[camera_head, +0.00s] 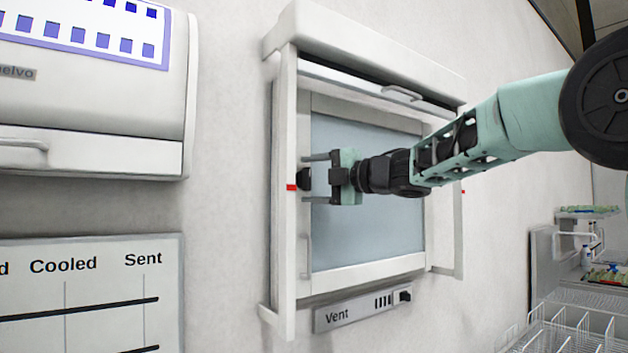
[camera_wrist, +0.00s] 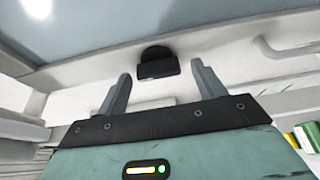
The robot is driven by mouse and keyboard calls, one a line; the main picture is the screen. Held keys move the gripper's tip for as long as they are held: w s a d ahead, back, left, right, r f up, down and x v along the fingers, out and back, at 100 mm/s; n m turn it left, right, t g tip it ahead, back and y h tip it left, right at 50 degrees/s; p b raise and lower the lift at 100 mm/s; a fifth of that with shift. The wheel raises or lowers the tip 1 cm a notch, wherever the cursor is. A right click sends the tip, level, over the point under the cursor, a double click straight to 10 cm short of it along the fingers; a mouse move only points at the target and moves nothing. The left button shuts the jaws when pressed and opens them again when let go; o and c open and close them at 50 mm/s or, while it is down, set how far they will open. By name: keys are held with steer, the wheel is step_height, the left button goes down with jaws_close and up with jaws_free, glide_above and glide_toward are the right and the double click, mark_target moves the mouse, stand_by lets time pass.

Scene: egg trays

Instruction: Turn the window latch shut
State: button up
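The window (camera_head: 368,185) is set in the wall in a white frame, its pane grey-blue. The black latch (camera_head: 304,180) is on the left side of the frame, beside a red mark (camera_head: 291,187). In the wrist view the latch (camera_wrist: 157,66) shows a rounded plate with a blocky knob. My gripper (camera_head: 304,177) is open, with one finger above the latch and one below it in the head view. In the wrist view my gripper (camera_wrist: 160,72) has a gap between each finger and the latch. How deep the fingers reach cannot be told.
A pale handle (camera_head: 308,256) stands on the frame below the latch. Another handle (camera_head: 403,92) is on the upper rail. A "Vent" panel (camera_head: 360,308) with a black switch is below the window. Wire racks (camera_head: 570,330) stand lower right.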

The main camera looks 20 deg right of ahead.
steer(key=b+v, duration=0.4)
steer(key=v, duration=1.3)
steer(key=shift+s+b, duration=0.25)
steer(key=shift+b, duration=0.15)
steer(key=shift+d, duration=0.1)
steer(key=w+a+f+m+t+h, duration=0.2)
steer(key=w+a+f+m+h, duration=0.25)
steer(key=a+f+m, duration=0.5)
steer(key=s+a+f+m+g+h, duration=0.2)
steer(key=s+a+f+m, duration=0.1)
steer(key=f, duration=0.5)
steer(key=s+a+f+m+g+h, duration=0.1)
steer(key=s+a+f+m+g, duration=0.15)
steer(key=f, duration=0.55)
steer(key=s+a+f+m+g+h, duration=0.1)
steer(key=s+f+g, duration=0.4)
steer(key=s+f, duration=0.5)
steer(key=s+a+f+m+g+h, duration=0.2)
steer(key=s+f+g, duration=0.4)
steer(key=s, duration=1.2)
step_height(320, 180, down, 4)
steer(key=shift+r+h, duration=0.1)
steer(key=shift+h, duration=0.25)
